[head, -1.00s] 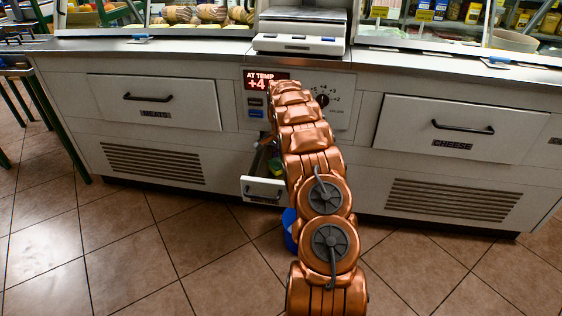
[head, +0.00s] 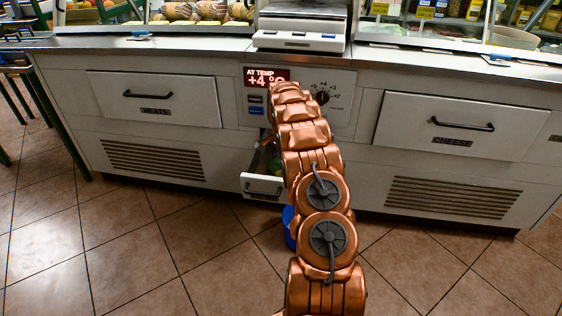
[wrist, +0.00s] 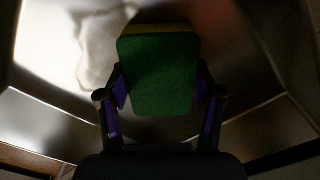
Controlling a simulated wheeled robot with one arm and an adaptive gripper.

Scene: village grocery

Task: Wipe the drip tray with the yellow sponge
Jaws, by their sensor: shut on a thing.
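The yellow sponge (wrist: 158,72) is upright between the two fingers of my gripper (wrist: 159,88) in the wrist view. Its green face is towards the camera, and a thin yellow edge shows at the top. My gripper is shut on it. Behind the sponge is the metal drip tray (wrist: 55,62), with a pale, irregular wet-looking patch at the upper left. I cannot tell whether the sponge touches the tray. In the head view, the open small drawer (head: 262,186) under the control panel is partly hidden by my arm, and my gripper is hidden there.
A blue container (head: 289,224) stands on the floor behind my arm. Closed drawers marked with labels sit left (head: 150,100) and right (head: 445,125). A scale (head: 300,35) stands on the counter above.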

